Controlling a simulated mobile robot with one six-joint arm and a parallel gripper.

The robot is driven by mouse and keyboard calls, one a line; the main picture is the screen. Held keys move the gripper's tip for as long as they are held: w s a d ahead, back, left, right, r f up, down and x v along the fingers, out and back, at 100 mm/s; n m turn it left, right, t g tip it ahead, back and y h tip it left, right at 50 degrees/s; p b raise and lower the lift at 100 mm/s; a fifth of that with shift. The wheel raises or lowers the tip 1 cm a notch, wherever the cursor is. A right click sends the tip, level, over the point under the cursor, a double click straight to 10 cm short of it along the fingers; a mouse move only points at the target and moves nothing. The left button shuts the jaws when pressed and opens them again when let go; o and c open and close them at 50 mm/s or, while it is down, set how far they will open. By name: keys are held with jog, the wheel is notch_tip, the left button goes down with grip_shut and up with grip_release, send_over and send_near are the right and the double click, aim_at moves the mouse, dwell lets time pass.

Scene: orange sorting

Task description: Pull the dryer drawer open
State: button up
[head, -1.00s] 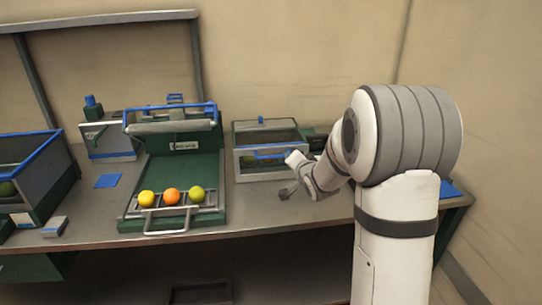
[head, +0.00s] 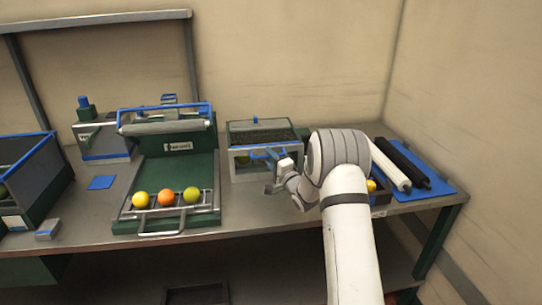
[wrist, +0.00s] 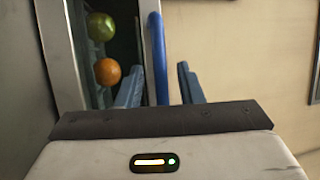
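The dryer (head: 263,135) is a grey and green box with a dark top at the middle back of the bench. A blue handle bar (head: 262,154) runs across its front, and a green fruit (head: 243,160) shows behind the front. My gripper (head: 277,160) is at the right part of this handle, partly hidden by my arm. In the wrist view my gripper (wrist: 160,72) is open, with the blue handle bar (wrist: 157,45) between its fingers and no clear grip on it. A green fruit (wrist: 101,27) and an orange (wrist: 107,72) lie inside the box.
Left of the dryer stands a green ramp unit (head: 180,165) with a yellow, an orange and a green fruit on its front rack. Right of my arm are a blue mat (head: 432,186) with rollers and a yellow fruit (head: 371,186). The bench edge is in front.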

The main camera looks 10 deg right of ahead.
jog(key=shift+w+a+r, duration=0.15)
jog(key=shift+w+a, duration=0.05)
jog(key=shift+w, duration=0.35)
grip_shut()
